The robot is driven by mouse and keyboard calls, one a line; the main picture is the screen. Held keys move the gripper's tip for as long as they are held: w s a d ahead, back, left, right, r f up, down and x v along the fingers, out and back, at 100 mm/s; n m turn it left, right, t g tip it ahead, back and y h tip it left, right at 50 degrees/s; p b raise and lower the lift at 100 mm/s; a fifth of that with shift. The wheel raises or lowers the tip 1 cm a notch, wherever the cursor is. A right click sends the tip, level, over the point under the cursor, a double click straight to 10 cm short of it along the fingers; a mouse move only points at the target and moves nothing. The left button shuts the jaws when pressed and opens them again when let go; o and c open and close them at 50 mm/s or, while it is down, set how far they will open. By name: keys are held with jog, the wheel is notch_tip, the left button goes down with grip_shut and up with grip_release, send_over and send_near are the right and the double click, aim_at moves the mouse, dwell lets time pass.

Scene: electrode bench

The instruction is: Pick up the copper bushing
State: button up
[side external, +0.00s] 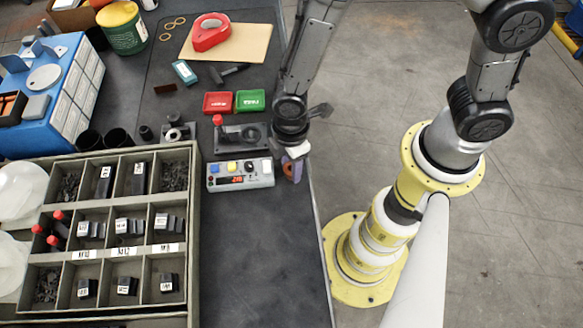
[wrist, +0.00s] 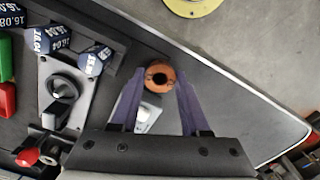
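The copper bushing (wrist: 159,77) is a short orange-brown ring with a dark hole. In the wrist view it sits between the tips of my gripper's two purple fingers, filling the gap with no clear space on either side. In the side external view my gripper (side external: 291,170) points down near the right edge of the bench, and a bit of the orange bushing (side external: 287,169) shows at its fingers, partly hidden by them. I cannot tell how far the bushing is above the bench surface.
A grey control box (side external: 240,174) stands just left of my gripper. A black fixture (side external: 243,137) with a red knob is behind it. Red (side external: 217,103) and green (side external: 250,101) trays lie farther back. A compartment tray (side external: 193,240) is at left. The front bench (side external: 262,250) is clear.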

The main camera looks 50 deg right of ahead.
grip_shut()
jog(key=shift+r, duration=0.5)
notch_tip(320, 180, up, 3)
jog(key=shift+f, duration=0.2)
jog(key=s+d+r, duration=0.8)
jog(key=s+r, duration=0.1)
jog(key=s, duration=0.2)
jog(key=shift+s+r, duration=0.2)
